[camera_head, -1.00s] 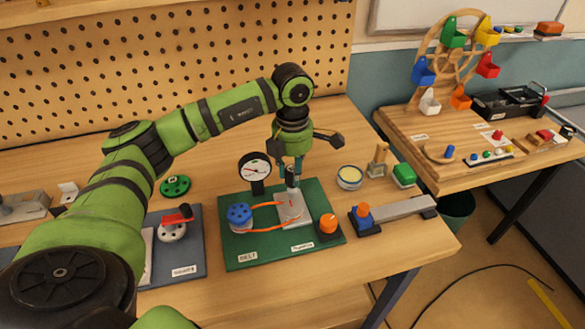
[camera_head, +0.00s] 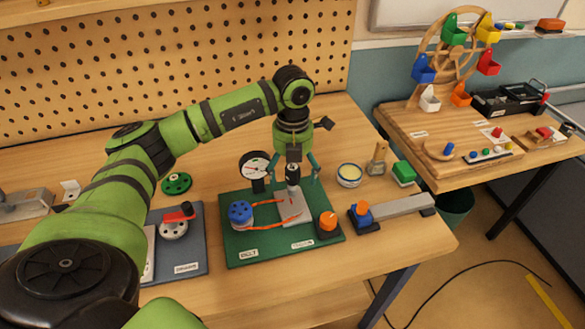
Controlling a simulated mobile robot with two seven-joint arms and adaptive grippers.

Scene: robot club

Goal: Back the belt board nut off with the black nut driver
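The green belt board (camera_head: 245,252) lies on the bench with a blue pulley (camera_head: 240,213), an orange belt (camera_head: 268,226) and a pale metal plate (camera_head: 298,207). The black nut driver (camera_head: 292,173) stands about upright over the plate. The nut under its tip is too small or hidden to make out. My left gripper (camera_head: 294,170) points down above the plate. Its teal fingers are spread to either side of the driver, with gaps visible between. My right gripper is not in view.
A dial gauge (camera_head: 254,166) stands behind the pulley, close left of the gripper. An orange knob (camera_head: 327,222) sits at the board's right corner. A yellow-topped cup (camera_head: 349,174), a green block (camera_head: 404,172) and a grey bar tool (camera_head: 402,205) lie to the right.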

